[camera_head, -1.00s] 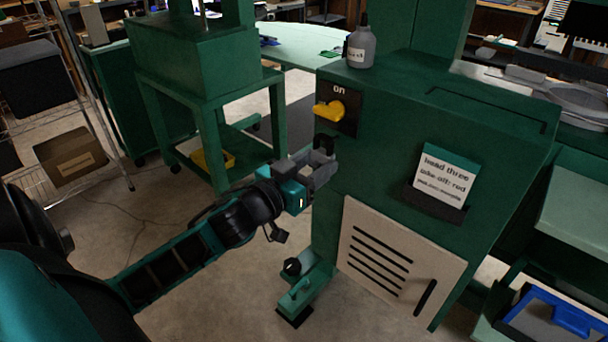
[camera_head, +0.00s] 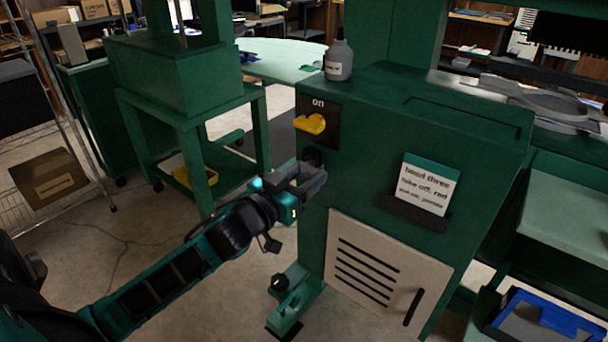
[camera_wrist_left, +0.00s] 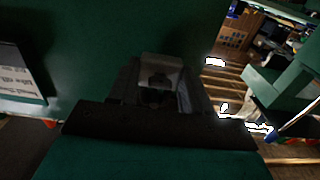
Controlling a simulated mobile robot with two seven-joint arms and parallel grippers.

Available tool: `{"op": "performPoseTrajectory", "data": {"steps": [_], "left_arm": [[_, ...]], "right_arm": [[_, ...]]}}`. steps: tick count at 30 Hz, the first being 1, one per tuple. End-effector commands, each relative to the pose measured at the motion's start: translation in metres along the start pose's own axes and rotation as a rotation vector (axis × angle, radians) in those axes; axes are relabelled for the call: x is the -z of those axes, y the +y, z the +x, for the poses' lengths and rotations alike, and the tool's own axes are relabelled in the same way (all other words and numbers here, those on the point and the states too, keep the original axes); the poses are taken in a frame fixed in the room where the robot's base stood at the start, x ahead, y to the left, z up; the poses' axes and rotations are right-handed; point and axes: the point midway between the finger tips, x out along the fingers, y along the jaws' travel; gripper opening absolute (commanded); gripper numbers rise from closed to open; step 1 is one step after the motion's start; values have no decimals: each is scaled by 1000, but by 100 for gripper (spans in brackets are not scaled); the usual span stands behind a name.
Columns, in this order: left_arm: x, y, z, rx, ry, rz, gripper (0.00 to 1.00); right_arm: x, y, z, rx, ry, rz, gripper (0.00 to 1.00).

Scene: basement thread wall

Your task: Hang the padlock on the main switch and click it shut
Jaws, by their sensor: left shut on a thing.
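The main switch is a yellow handle (camera_head: 311,124) on a black plate (camera_head: 334,125) marked "on", on the front of the green machine. My left gripper (camera_head: 308,177) is below the switch, close to the machine face, and shut on the padlock. The padlock's dark upper part (camera_head: 312,156) shows just above the fingers, below the yellow handle and apart from it. In the left wrist view the grey padlock body (camera_wrist_left: 160,73) sits between the fingers. I cannot tell whether its shackle is open. My right gripper is not in view.
A grey bottle (camera_head: 339,62) stands on the machine top. A card (camera_head: 425,184) sits in a dark holder right of the switch. A vented panel (camera_head: 385,270) is below. A green stand (camera_head: 175,115) is at left, with open floor between it and the machine.

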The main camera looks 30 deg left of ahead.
Motion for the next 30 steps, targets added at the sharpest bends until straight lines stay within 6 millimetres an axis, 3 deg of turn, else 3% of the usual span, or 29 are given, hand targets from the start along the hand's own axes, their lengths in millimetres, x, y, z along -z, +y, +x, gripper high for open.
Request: {"op": "performPoseTrajectory", "data": {"steps": [25, 26, 30], "left_arm": [[-5, 0, 1, 0, 0, -1, 18], [-5, 0, 1, 0, 0, -1, 50], [-5, 0, 1, 0, 0, -1, 64]], "right_arm": [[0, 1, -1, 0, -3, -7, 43], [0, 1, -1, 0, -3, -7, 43], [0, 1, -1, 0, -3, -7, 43]]}}
